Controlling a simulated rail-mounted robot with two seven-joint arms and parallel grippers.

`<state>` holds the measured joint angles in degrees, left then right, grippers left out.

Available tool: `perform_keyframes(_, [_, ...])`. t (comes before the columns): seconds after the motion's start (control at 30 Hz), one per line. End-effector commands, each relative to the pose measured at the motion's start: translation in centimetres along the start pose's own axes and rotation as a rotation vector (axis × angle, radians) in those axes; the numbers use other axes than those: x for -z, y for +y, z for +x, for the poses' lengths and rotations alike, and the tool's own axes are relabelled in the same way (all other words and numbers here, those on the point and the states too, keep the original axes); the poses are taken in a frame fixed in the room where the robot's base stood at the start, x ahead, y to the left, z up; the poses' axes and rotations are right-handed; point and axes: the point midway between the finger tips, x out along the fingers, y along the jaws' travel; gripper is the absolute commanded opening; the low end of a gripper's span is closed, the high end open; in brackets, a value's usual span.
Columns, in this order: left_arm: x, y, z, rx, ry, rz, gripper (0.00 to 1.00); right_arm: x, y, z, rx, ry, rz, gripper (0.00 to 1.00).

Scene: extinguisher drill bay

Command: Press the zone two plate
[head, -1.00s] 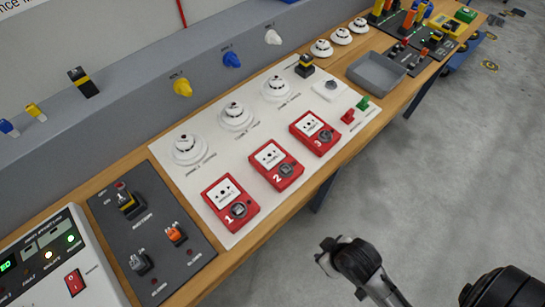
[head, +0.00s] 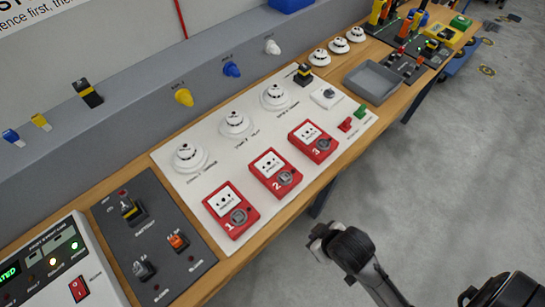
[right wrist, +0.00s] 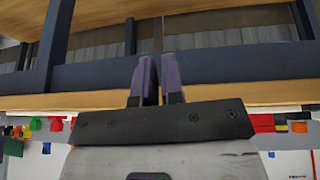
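The zone two call point is a red box marked 2 (head: 287,186) with a white front plate (head: 268,165), in the middle of a row of three on the white panel. Red boxes marked 1 (head: 231,208) and 3 (head: 313,141) stand either side of it. My right gripper (head: 317,238) is in front of the bench edge, apart from the box and nearer the camera. In the right wrist view its two fingers (right wrist: 158,80) are close together with nothing seen between them. My left gripper is not in view.
White detectors (head: 236,123) stand behind the call points. A dark switch panel (head: 150,235) and a lit control box (head: 55,265) are to the left. A grey tray (head: 374,82) is to the right. The floor before the bench is clear.

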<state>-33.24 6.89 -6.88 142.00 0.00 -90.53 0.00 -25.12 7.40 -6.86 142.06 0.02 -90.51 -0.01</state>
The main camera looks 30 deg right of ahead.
Motion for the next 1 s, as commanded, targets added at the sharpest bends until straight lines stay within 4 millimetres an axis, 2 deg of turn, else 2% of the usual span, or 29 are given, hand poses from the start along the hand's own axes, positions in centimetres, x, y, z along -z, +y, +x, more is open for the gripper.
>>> perform_keyframes(0.03, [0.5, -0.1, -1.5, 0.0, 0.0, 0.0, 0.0, 3.2, 0.9, -1.8, -0.019, 0.057, -0.011, 0.03])
perform_keyframes(0.07, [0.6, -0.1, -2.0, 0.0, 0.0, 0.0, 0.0, 4.8, 1.4, -2.6, -0.031, 0.088, -0.018, 0.0])
perform_keyframes(0.2, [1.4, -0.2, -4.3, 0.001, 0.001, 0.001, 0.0, 12.3, 3.0, -6.6, -0.079, 0.235, -0.074, 0.0])
perform_keyframes(0.5, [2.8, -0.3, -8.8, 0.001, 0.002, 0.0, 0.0, 26.0, 4.0, -15.7, -0.183, 0.476, -0.258, 0.0])
perform_keyframes(0.7, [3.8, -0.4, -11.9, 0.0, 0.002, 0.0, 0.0, 33.4, 4.0, -20.6, -0.239, 0.545, -0.412, 0.0])
perform_keyframes(0.8, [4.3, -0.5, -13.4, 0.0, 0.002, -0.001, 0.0, 36.6, 4.0, -22.5, -0.258, 0.544, -0.495, 0.0])
perform_keyframes(1.0, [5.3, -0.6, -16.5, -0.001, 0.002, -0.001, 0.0, 41.5, 5.1, -24.3, -0.269, 0.446, -0.67, 0.0])
